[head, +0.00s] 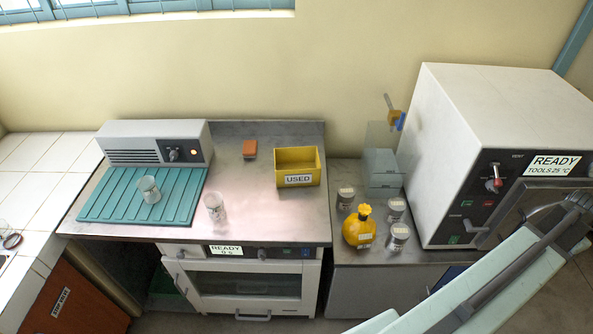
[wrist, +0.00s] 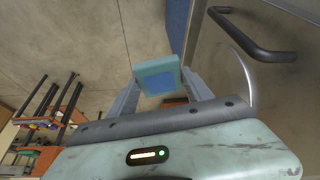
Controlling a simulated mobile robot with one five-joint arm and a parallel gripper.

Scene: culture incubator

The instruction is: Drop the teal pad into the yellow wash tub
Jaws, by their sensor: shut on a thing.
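The teal pad (wrist: 158,78) is a small block with a bluer face, seen in the wrist view. My gripper (wrist: 160,88) is shut on it, with one finger at each side of the pad. In the head view only part of my arm shows at the lower right; the gripper and the pad are out of that view. The yellow tub (head: 300,171) stands on the metal bench near the middle of the head view, open at the top, with a label reading "USED" on its front. Its floor is mostly hidden.
A ribbed teal mat (head: 118,205) carries a glass beaker (head: 149,189); another glass (head: 215,206) stands nearby. A yellow bottle (head: 359,231) and several tins stand to the right, beside a large white incubator (head: 455,130).

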